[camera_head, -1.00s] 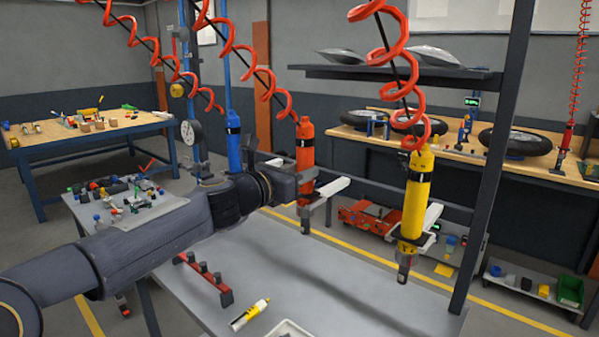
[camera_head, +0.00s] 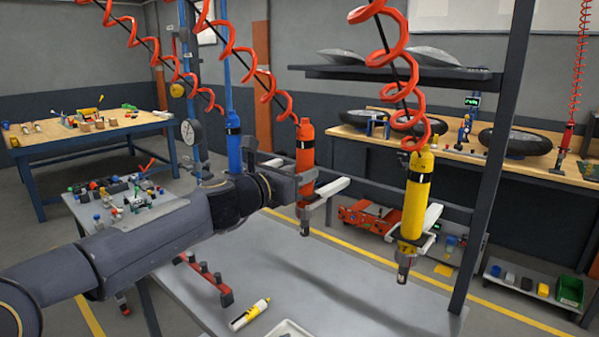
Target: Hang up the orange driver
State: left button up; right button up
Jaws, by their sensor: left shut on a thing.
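The orange driver (camera_head: 305,146) hangs upright under a red coiled hose, with a black band near its middle and its dark tip pointing down above the grey table. My left gripper (camera_head: 306,187) is shut on it at the lower body, coming from the left. A white holder arm (camera_head: 332,188) on the dark rail reaches to the driver's lower part. The gripper partly hides this spot, so I cannot tell whether the driver rests in the holder. My right gripper is not in view.
The blue driver (camera_head: 234,150) is upright to the left, and the yellow driver (camera_head: 417,190) is upright at its white holder (camera_head: 433,214) to the right. A dark post (camera_head: 492,150) stands right. The grey table (camera_head: 330,285) bears a red rack (camera_head: 205,278) and a yellow-white tube (camera_head: 250,314).

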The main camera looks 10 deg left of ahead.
pick_arm(q)
jog(key=shift+f+b, duration=0.2)
jog(key=shift+b, duration=0.1)
dwell(0.8)
jog(key=o, duration=1.1)
jog(key=shift+o, duration=0.2)
jog(key=shift+f, duration=0.2)
jog(key=s+a+f+m+g, duration=0.1)
jog(key=s+a+m, duration=0.15)
jog(key=s, duration=0.35)
jog(key=s+a+m+g, duration=0.1)
jog(key=s+a+m, duration=0.1)
jog(key=s+m, duration=0.35)
jog(key=s+a+f+m+g+y+p, duration=0.2)
jog(key=s+f+m, duration=0.7)
jog(key=s, duration=0.5)
jog(key=s+a+f+m+g+y+p, duration=0.2)
jog(key=s+a+f+m+g, duration=0.3)
jog(key=s+f+m, duration=0.5)
jog(key=s+a+f+y, duration=0.1)
jog(key=s+f, duration=0.1)
jog(key=s, duration=0.2)
jog(key=shift+s+f+m+y, duration=0.15)
jog(key=shift+s+m+y, duration=0.15)
jog(key=shift+s+y, duration=0.1)
